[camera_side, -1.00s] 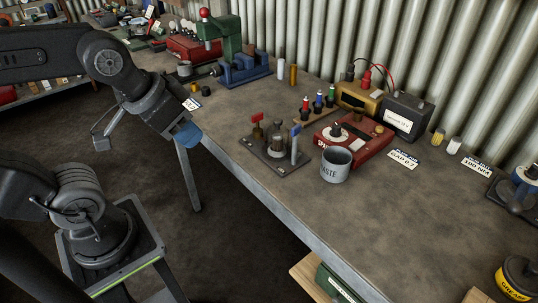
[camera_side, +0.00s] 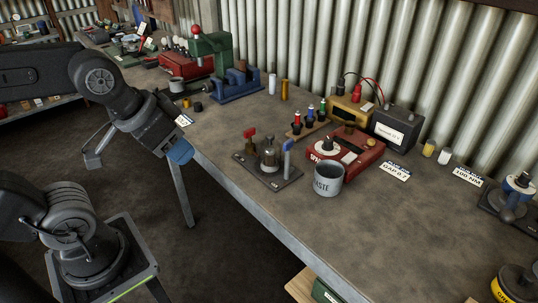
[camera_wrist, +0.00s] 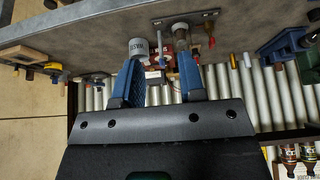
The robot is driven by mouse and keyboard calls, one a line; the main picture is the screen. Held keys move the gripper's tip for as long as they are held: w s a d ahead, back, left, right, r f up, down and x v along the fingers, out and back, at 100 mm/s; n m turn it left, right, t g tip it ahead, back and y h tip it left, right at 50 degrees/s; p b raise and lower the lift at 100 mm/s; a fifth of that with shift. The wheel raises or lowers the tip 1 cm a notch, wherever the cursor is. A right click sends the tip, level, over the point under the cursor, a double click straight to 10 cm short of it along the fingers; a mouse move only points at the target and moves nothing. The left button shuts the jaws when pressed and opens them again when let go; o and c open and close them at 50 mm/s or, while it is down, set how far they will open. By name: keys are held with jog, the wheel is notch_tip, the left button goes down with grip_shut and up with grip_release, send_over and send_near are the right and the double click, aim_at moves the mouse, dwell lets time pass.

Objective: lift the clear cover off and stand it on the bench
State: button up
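The clear cover (camera_side: 269,153) looks like a small see-through dome standing on a dark metal plate (camera_side: 287,182), between a red-topped post and a blue-topped post. What lies under it is hard to make out. In the wrist view the cover (camera_wrist: 181,32) appears at the top, beyond the right fingertip. My gripper (camera_wrist: 160,58) has its two blue fingers spread apart with nothing between them. In the side view my gripper (camera_side: 180,152) hangs at the bench's (camera_side: 385,225) front edge, left of the plate and apart from the cover.
A red box (camera_side: 345,153) with a dial and a small rack (camera_side: 309,127) of coloured pieces stand behind. A blue vise (camera_side: 238,88) is further left. The front right bench top is clear.

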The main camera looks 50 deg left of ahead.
jog(key=o, duration=1.2)
jog(key=shift+c, duration=0.2)
jog(key=shift+r, duration=0.1)
jog(key=w+a+r+m+g, duration=0.1)
jog(key=w+r+m+g, duration=0.15)
jog(key=w, duration=0.45)
jog(key=w+a+r+m+g, duration=0.1)
jog(key=w+m, duration=0.3)
jog(key=w, duration=0.2)
jog(key=m+g, duration=0.2)
jog(key=m, duration=0.4)
send_over(271, 135)
notch_tip(271, 135, down, 4)
jog(key=f, duration=0.8)
jog(key=shift+s+a+f, duration=0.15)
jog(key=shift+a+f, duration=0.05)
jog(key=shift+f, duration=0.05)
jog(key=shift+d+f, duration=0.15)
jog(key=shift+f, duration=2.45)
